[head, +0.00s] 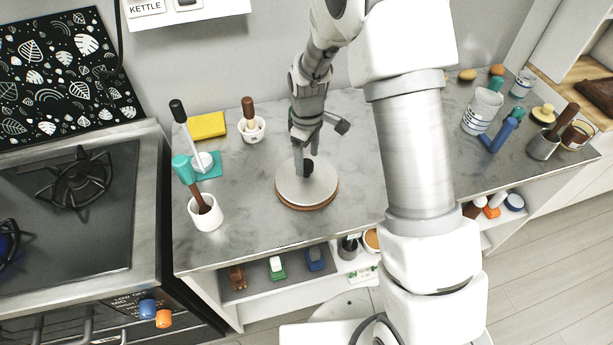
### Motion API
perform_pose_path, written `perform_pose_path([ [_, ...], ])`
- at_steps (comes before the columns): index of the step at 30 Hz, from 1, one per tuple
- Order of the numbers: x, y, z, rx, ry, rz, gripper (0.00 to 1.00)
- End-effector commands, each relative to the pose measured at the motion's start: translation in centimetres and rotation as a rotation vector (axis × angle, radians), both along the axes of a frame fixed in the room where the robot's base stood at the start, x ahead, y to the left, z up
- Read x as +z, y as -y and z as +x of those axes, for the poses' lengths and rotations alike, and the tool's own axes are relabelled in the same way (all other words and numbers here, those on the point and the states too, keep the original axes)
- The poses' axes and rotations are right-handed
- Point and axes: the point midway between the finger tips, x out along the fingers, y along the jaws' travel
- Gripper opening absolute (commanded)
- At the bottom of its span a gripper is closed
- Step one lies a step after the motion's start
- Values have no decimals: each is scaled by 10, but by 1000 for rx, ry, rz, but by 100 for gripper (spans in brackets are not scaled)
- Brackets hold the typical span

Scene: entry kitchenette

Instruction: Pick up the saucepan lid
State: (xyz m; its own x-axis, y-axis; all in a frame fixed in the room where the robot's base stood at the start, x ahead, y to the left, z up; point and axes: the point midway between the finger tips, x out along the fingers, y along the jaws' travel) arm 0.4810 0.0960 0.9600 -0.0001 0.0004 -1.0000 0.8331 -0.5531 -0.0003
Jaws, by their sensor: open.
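The saucepan lid (293,188) is a round, pale grey disc with a dark knob (308,167) on top. It lies flat on a brown round base, which looks like a wooden trivet (307,208), on the grey marbled counter. My gripper (303,160) points down right over the lid, with its fingers at the knob. The gripper is open. The view is too small to tell whether a finger touches the knob.
A stove (80,215) is at far left. Cups and tools, including a white mug (481,112), stand right behind my arm. The counter in front of the lid is clear.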

Motion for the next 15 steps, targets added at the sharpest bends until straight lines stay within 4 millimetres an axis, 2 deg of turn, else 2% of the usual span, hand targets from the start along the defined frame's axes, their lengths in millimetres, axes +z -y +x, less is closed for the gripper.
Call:
perform_pose_path([
  [3,-18,-2,-2,0,-2,-2,81],
  [6,-27,-2,-2,1,-1,-2,81],
  [14,-30,-2,-1,0,2,-1,81],
  [15,-30,-2,-1,0,1,-1,77],
])
